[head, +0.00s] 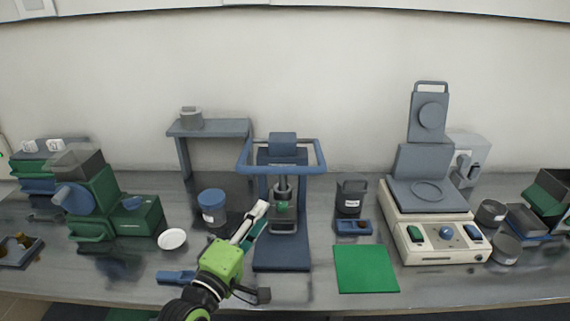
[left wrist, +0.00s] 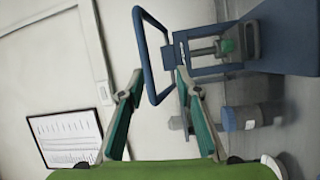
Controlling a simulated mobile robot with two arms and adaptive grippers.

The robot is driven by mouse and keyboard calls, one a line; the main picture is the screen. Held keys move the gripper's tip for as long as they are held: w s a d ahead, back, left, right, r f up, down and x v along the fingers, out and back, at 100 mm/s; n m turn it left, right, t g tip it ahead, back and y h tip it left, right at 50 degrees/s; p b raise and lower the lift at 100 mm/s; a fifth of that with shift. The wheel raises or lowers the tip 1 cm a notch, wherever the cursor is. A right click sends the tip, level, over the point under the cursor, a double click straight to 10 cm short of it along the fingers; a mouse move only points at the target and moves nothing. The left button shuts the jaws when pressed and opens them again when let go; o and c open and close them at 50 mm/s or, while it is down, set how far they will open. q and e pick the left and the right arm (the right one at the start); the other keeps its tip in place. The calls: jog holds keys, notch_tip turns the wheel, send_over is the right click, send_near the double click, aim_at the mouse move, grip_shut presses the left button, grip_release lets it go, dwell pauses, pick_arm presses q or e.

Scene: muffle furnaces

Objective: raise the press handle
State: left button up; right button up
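The blue press (head: 281,262) stands on the bench in the middle of the head view. Its handle (head: 320,157) is a wide blue loop near the top of the press, roughly level. My left gripper (head: 259,221) is in front of the press, lower than the handle and to its left. In the left wrist view the handle (left wrist: 139,42) shows ahead, beyond the fingertips, as a slanted loop. The left gripper (left wrist: 158,85) is open there, with nothing between its green-padded fingers. It looks apart from the handle. My right gripper is not in view.
A blue jar (head: 212,207) and a white dish (head: 172,239) stand left of the press. A dark container (head: 350,198), a small blue tray (head: 366,228) and a green mat (head: 365,270) are to its right. A balance-like device (head: 432,250) stands farther right.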

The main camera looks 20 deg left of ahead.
aim_at(278, 172)
pick_arm(q)
jog(key=shift+n+t, duration=0.5)
jog(key=shift+n, duration=0.1)
jog(key=w+r+p, duration=0.1)
jog(key=w, duration=0.3)
jog(key=w+r+p, duration=0.1)
jog(key=w+r, duration=0.1)
jog(key=w, duration=0.2)
jog(key=w+r+p, duration=0.1)
jog(key=w, duration=0.3)
jog(key=shift+w+d+r, duration=0.2)
jog(key=shift+d+r, duration=0.1)
jog(key=shift+w+d, duration=0.1)
jog(key=shift+w, duration=0.7)
grip_shut()
